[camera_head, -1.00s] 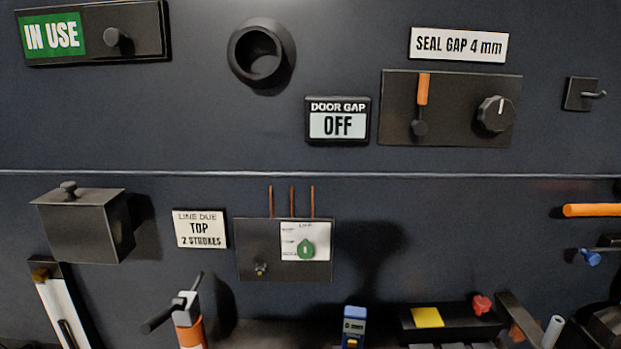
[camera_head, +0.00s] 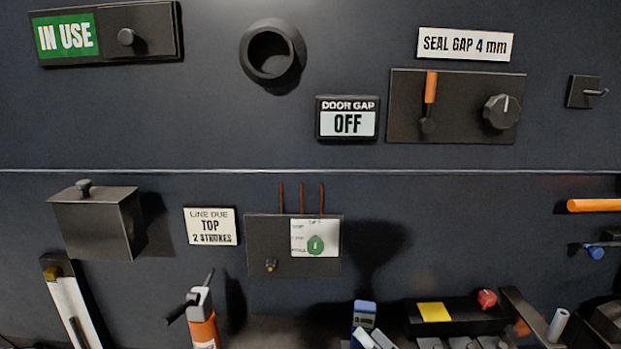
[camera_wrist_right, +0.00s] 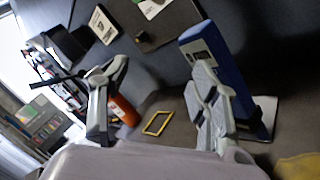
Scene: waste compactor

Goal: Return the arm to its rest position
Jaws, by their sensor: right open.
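My right gripper (camera_head: 375,340) shows at the bottom edge of the head view as two pale grey fingertips. They are just below and in front of an upright blue handheld device (camera_head: 364,311). In the right wrist view the gripper (camera_wrist_right: 160,75) has its fingers wide apart, with nothing held between them. One finger overlaps the blue device (camera_wrist_right: 205,42) there; I cannot tell whether they touch. The other finger is in front of an orange cylinder with a dark lever (camera_head: 203,328). The rest of the right arm is out of the head view. My left gripper is not in view.
A dark wall panel carries a DOOR GAP sign (camera_head: 347,119), a lever-and-knob plate (camera_head: 460,128), a box (camera_head: 98,228) and a plate with rods (camera_head: 275,250). A tray with a yellow pad (camera_head: 434,312) and red knob (camera_head: 487,298) is right of the gripper.

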